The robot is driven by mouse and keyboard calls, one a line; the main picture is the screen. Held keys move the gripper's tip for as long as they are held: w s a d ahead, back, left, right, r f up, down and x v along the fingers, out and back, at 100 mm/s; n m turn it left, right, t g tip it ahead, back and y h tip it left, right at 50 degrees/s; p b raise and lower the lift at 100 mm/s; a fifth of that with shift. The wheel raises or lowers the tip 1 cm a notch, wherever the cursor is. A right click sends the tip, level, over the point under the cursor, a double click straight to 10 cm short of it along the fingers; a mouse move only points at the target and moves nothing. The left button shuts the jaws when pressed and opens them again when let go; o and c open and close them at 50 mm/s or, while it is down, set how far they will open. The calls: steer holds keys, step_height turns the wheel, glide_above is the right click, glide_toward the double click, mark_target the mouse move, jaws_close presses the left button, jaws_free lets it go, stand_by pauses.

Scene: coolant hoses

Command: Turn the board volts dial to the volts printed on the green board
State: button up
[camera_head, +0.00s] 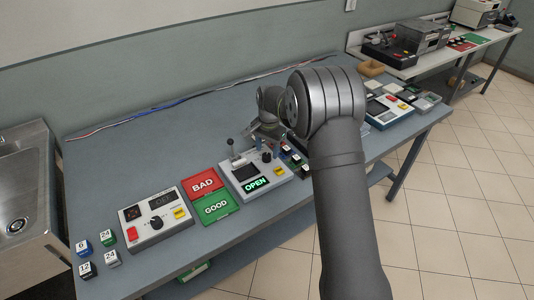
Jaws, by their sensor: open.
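A light grey box (187,230) at the front left of the bench has a black dial (155,222), a display that seems to read OFF, a red button and a yellow label. A second grey box (235,193) has a lever, a dark knob (266,157) and a lit green OPEN sign. The dial labels and pointer positions are too small to read. My gripper (262,135) is above the back of the second box, open, partly hidden by my arm. I cannot pick out a green board for certain; small dark and green pieces (291,155) lie right of that box.
A red BAD mat (203,184) and green GOOD mat (215,208) lie between the boxes. Several numbered cubes (86,270) stand at the front left. Wires (180,101) run along the bench back. Bare bench (140,150) lies behind the boxes. A sink (20,226) is at left.

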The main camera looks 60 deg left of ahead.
mark_target(267, 157)
steer(key=shift+f, duration=1.3)
steer(key=c, duration=1)
